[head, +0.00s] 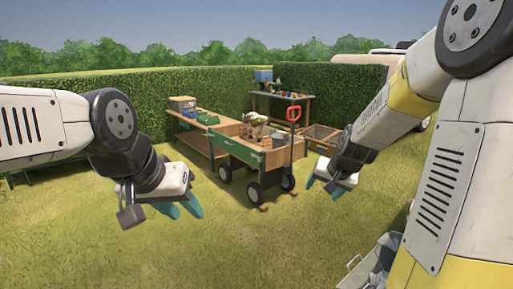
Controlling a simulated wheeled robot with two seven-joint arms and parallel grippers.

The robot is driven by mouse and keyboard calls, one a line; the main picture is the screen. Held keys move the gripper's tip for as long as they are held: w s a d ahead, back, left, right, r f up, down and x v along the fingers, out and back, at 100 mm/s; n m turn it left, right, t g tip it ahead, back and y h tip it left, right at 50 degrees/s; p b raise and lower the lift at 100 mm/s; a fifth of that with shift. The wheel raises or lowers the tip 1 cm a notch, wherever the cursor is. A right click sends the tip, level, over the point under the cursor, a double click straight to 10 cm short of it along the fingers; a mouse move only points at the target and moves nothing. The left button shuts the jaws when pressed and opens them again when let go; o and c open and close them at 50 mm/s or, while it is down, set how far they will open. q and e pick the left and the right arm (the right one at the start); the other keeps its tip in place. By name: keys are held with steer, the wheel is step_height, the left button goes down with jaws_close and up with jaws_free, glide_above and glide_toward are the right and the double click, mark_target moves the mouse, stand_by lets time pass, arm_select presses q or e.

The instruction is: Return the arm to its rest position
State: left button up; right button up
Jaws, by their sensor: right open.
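My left gripper (183,208) hangs over the grass at centre left, with its two teal fingers pointing down and a small gap between them. It looks open, and I see nothing held in it. My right gripper (324,188) is over the grass right of the cart, its teal fingers spread and empty. My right arm reaches in from the upper right, my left arm from the left edge. Both grippers appear apart from the furniture.
A low wooden crate (321,133) is at right. The front grass is open.

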steer(key=s+a+r+n, duration=0.1)
steer(key=s+a+r, duration=0.1)
steer(key=s, duration=0.6)
steer(key=s+a+r+n, duration=0.2)
steer(key=s+r, duration=0.2)
steer(key=s, duration=0.4)
steer(key=s+a+r+n+g+y, duration=0.1)
steer(key=s+a+r, duration=0.1)
steer(key=s, duration=0.6)
steer(key=shift+r+n, duration=0.3)
steer(key=shift+r, duration=0.6)
